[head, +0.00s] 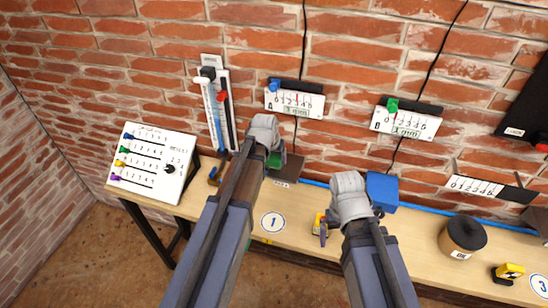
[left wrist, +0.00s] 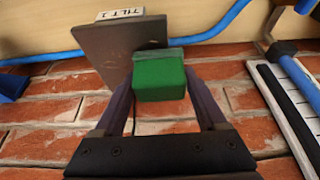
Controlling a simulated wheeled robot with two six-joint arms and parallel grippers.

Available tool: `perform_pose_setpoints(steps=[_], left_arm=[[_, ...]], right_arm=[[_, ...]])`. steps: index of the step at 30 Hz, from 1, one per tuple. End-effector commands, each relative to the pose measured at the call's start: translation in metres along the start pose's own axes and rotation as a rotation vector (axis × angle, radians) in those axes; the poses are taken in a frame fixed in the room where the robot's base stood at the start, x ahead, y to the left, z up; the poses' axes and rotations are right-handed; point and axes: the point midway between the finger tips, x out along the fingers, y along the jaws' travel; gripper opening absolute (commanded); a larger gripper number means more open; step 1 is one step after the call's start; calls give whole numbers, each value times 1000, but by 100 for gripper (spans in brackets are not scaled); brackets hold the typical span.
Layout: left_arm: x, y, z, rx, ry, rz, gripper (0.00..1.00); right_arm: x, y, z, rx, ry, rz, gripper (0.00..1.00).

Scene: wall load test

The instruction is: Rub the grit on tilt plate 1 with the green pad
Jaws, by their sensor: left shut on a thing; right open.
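My left gripper (head: 273,156) is shut on the green pad (left wrist: 160,76), which sits between its two fingertips in the left wrist view. A sliver of the pad (head: 275,161) shows beside my wrist in the head view. The dark brown tilt plate 1 (head: 292,168) stands right by the pad, and its face (left wrist: 112,48) is partly behind the pad in the left wrist view. I cannot tell whether pad and plate touch. No grit can be made out. My right gripper (head: 324,230) is open above the bench, largely hidden by its wrist.
A blue box (head: 382,190) stands right of my right wrist. A jar with a dark lid (head: 463,237) and a yellow block (head: 509,271) are further right. A white panel (head: 152,161) stands at the left end. A blue hose (head: 420,209) runs along the brick wall.

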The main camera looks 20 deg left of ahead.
Motion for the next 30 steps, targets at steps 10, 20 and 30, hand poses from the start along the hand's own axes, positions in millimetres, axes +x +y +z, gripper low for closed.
perform_pose_setpoints(steps=[10,20,30], left_arm=[[7,0,3,0,0,0,6],[8,4,3,1,0,0,6],[6,31,3,3,0,1,6]], right_arm=[[8,-1,0,0,0,0,100],[8,-1,0,0,0,0,100],[7,-1,0,0,0,0,100]])
